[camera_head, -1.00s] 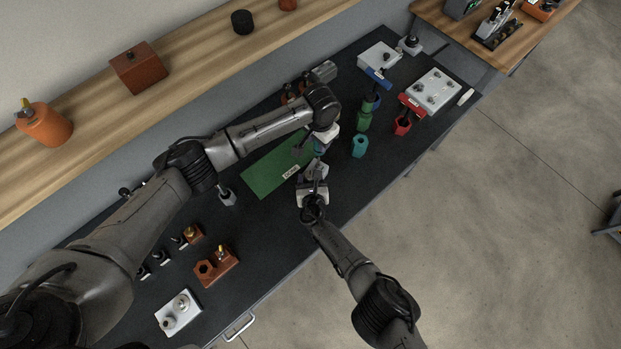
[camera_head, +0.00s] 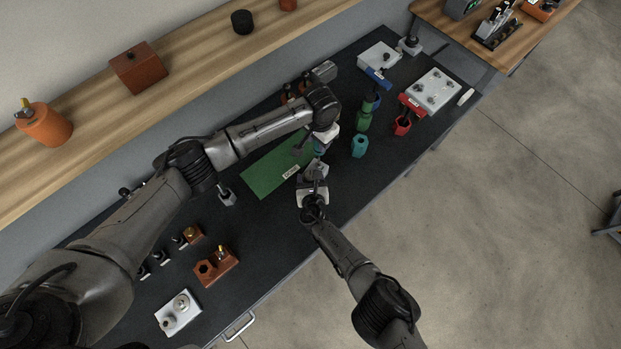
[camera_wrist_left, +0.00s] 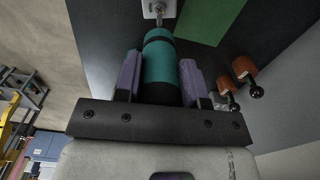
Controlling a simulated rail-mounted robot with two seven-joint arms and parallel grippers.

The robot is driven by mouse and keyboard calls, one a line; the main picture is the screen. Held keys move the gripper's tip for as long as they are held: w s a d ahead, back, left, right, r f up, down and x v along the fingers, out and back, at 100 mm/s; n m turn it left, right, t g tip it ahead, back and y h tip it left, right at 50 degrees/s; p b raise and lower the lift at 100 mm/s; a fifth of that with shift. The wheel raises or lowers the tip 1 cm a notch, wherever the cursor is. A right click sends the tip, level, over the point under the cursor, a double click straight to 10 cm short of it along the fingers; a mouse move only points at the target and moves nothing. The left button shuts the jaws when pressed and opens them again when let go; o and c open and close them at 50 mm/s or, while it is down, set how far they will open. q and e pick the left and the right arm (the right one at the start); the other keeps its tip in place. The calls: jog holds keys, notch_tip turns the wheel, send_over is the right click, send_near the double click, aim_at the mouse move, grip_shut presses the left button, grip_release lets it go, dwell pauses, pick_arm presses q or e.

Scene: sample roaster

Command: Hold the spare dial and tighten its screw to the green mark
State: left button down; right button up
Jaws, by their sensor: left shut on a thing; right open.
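My left gripper (camera_head: 320,141) is shut on a teal and black driver (camera_wrist_left: 160,62), held between its two purple-grey finger pads in the left wrist view. The driver's thin shaft points at a small pale grey piece with a round centre (camera_wrist_left: 158,9), which looks like the spare dial. In the head view the grey dial (camera_head: 317,169) is just in front of my right gripper (camera_head: 315,178), whose jaws are open around or beside it; I cannot tell which. Whether the driver's tip touches the screw is unclear. The green mark is too small to make out.
A green mat (camera_head: 268,172) with a label lies behind the grippers. An empty-looking teal holder (camera_head: 359,146), a green driver (camera_head: 365,116) and a red holder (camera_head: 402,124) stand to the right. Orange fixtures (camera_head: 217,266) and a white plate (camera_head: 178,312) are at the front left.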

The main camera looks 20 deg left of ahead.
jog(key=shift+r, duration=0.25)
dwell(0.5)
jog(key=c, duration=1.1)
